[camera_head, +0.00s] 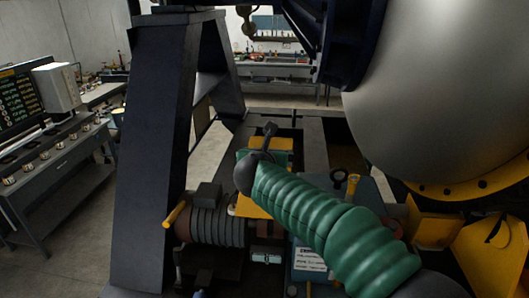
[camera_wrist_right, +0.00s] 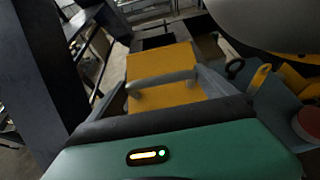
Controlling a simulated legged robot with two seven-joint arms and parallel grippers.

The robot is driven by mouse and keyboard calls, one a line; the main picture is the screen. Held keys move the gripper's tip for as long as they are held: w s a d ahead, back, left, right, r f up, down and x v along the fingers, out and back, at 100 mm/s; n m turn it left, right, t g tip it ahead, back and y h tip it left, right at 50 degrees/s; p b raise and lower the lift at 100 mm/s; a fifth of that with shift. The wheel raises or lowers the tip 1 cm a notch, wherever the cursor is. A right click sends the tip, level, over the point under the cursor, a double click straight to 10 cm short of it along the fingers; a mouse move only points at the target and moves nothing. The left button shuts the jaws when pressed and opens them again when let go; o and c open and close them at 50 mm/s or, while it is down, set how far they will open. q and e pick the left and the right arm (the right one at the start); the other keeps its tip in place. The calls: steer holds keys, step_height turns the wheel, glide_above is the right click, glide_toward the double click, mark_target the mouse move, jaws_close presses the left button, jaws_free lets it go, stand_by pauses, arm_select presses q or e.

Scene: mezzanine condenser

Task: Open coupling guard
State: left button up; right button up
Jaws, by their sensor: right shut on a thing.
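The yellow coupling guard (camera_head: 272,144) is partly hidden behind my right arm in the head view. In the right wrist view it is a yellow panel (camera_wrist_right: 172,62) with a grey bar handle (camera_wrist_right: 160,79) across it. My right gripper (camera_head: 269,131) reaches over the guard from the lower right, behind a green ribbed sleeve. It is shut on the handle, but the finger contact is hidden. The guard's hinge and the coupling under it are not clearly visible. My left gripper is not in view.
A ribbed motor (camera_head: 215,228) sits left of the guard. A dark steel column (camera_head: 160,140) stands farther left. A large grey vessel (camera_head: 440,80) hangs at the upper right, with yellow brackets (camera_head: 490,255) below. A workbench (camera_head: 50,170) with a display is at far left.

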steer(key=shift+w, duration=0.1)
stand_by(0.3)
steer(key=o, duration=1.7)
steer(key=shift+s+a, duration=0.1)
steer(key=shift+s, duration=0.15)
steer(key=b+v, duration=0.4)
steer(key=v, duration=0.1)
steer(key=shift+s+a, duration=0.1)
steer(key=shift+s, duration=0.15)
steer(key=b+v, duration=0.1)
steer(key=v, duration=0.2)
steer(key=b+v, duration=0.1)
steer(key=v, duration=0.3)
steer(key=b+v, duration=0.1)
steer(key=v, duration=0.2)
steer(key=shift+s+r, duration=0.15)
steer(key=shift+r, duration=0.3)
steer(key=shift+f, duration=0.1)
